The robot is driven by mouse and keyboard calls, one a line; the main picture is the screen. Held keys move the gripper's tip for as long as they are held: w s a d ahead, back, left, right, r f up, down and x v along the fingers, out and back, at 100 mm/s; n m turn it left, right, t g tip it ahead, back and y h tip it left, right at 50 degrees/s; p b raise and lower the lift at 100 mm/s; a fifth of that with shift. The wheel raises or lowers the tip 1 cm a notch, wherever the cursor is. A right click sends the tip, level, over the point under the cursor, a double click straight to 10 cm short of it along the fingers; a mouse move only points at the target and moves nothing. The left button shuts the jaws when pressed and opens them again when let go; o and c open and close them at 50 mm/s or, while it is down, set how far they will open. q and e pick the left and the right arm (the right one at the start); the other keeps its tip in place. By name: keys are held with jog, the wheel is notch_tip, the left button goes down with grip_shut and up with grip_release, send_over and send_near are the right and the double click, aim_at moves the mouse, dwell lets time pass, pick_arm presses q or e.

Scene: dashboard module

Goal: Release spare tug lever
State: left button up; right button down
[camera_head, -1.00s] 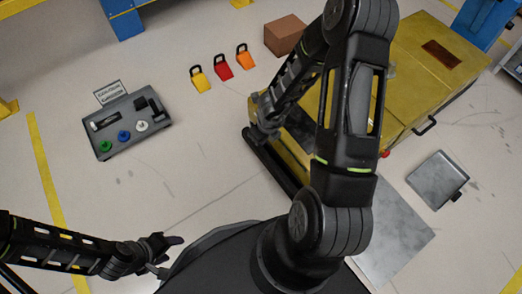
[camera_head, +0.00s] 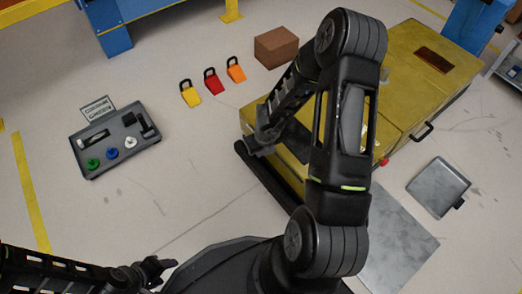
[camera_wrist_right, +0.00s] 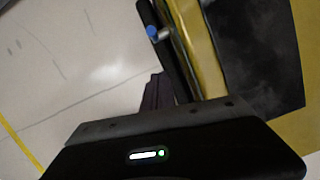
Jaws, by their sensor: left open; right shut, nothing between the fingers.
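A dark grey control panel (camera_head: 100,171) lies at the left in the head view. It bears a black lever-like part (camera_head: 148,126), a white switch (camera_head: 96,140) and green, blue and white knobs. I cannot tell which part is the spare tug lever. A small blue-tipped part (camera_wrist_right: 152,32) shows by the dark bar in the right wrist view. My right gripper (camera_head: 258,142) is shut and empty near the yellow tug's (camera_head: 400,50) left corner; its dark fingers show in the wrist view (camera_wrist_right: 160,90). My left gripper (camera_head: 160,268) is open and empty at the lower left, far from the panel.
Yellow, red and orange tags (camera_head: 210,82) and a brown box (camera_head: 276,47) stand at the back. A dark bar (camera_head: 268,175) runs along the tug's near side. A grey tray (camera_head: 438,187) lies at right. The floor between panel and tug is clear.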

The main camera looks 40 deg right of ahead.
pick_arm(q)
jog(key=shift+w+f+b, duration=0.25)
jog(key=shift+f+b, duration=0.55)
jog(key=shift+f, duration=0.5)
pick_arm(e)
jog(key=w+d+f, duration=0.1)
jog(key=w+f, duration=0.4)
jog(key=shift+w+d+f, duration=0.15)
jog(key=shift+f, duration=0.15)
pick_arm(q)
jog(key=shift+r, duration=0.1)
